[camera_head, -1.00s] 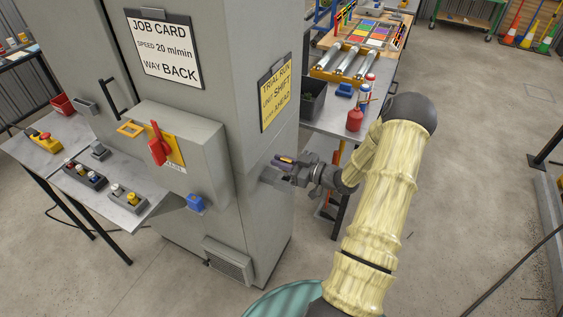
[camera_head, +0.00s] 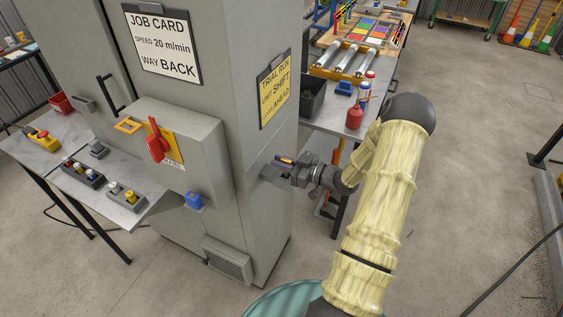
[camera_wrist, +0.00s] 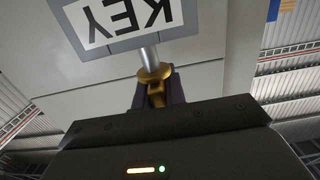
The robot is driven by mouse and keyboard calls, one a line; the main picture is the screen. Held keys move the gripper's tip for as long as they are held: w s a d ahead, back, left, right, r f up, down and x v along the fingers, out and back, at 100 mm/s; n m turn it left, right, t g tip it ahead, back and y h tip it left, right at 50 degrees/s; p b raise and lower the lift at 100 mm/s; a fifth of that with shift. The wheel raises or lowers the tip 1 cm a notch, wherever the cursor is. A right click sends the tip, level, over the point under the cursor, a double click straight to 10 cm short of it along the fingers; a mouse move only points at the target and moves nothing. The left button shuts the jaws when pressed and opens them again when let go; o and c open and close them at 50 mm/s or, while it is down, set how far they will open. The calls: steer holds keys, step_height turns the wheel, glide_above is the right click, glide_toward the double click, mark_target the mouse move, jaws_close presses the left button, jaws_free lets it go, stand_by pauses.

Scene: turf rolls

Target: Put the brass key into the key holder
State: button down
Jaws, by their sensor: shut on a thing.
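My gripper (camera_head: 284,163) is at the right face of the grey cabinet. It is shut on the brass key (camera_wrist: 154,74), which shows between the dark fingers in the wrist view. A silver rod runs from the brass part to a grey plate (camera_wrist: 137,41) with an upside-down "KEY" label. I cannot tell whether the rod belongs to the key or to the holder. The key holder (camera_head: 270,178) looks like a small grey piece on the cabinet side, partly hidden by my gripper. How far the key is in it cannot be seen.
The tall cabinet (camera_head: 205,90) bears a yellow card (camera_head: 274,88), a box with a red switch (camera_head: 157,143) and a blue block (camera_head: 194,200). A bench with a red bottle (camera_head: 354,116) and rollers stands behind my arm. The floor at right is mostly clear.

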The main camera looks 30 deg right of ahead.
steer(key=shift+f+b, duration=1.05)
steer(key=shift+f, duration=0.35)
steer(key=c, duration=1.4)
jaws_free()
steer(key=shift+o, duration=0.2)
steer(key=shift+s+d, duration=0.1)
steer(key=b+v, duration=0.4)
steer(key=v, duration=1.3)
steer(key=shift+r, duration=0.15)
